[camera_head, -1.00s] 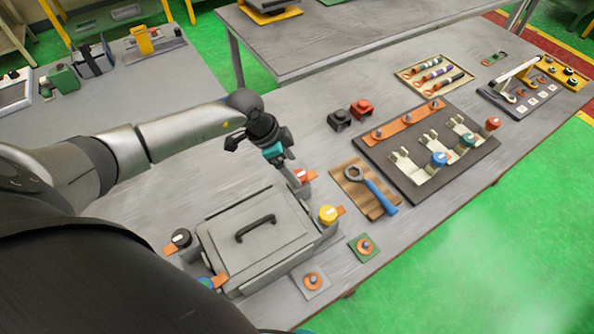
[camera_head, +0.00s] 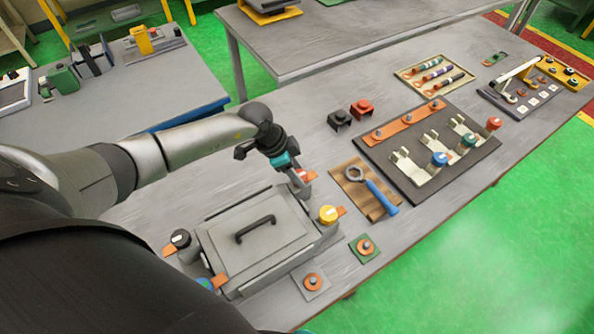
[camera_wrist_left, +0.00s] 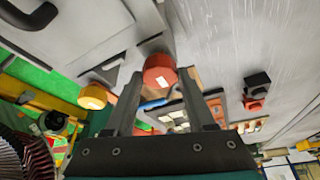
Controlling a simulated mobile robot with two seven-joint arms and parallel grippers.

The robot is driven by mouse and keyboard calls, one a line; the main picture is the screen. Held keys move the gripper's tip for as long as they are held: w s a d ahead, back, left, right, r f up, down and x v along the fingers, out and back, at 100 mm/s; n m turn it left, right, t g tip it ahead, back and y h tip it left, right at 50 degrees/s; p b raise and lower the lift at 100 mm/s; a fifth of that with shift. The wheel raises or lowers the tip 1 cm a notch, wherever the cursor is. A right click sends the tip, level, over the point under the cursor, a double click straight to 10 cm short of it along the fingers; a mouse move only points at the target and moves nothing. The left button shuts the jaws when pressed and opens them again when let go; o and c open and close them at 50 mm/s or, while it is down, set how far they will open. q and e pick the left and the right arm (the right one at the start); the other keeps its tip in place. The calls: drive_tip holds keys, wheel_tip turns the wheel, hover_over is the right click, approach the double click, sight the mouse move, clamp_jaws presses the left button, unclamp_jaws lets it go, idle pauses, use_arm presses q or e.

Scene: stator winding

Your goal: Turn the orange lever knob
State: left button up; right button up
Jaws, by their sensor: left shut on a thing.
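The orange knob (camera_head: 301,176) sits at the back right corner of a grey box-shaped fixture with a black handle (camera_head: 255,229). My left gripper (camera_head: 297,171) reaches it from the upper left and partly covers it. In the left wrist view the orange knob (camera_wrist_left: 160,72) lies between the two fingertips, and the gripper (camera_wrist_left: 160,80) is shut on it. A white mark shows on the knob in the head view, but its exact angle cannot be read. My right gripper is not in view.
A yellow knob (camera_head: 328,214) and a black knob (camera_head: 181,238) stand at other corners of the fixture. A blue wrench (camera_head: 377,194) lies on a wooden board to the right. Black and red blocks (camera_head: 361,108) stand behind.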

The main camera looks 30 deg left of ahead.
use_arm(q)
clamp_jaws()
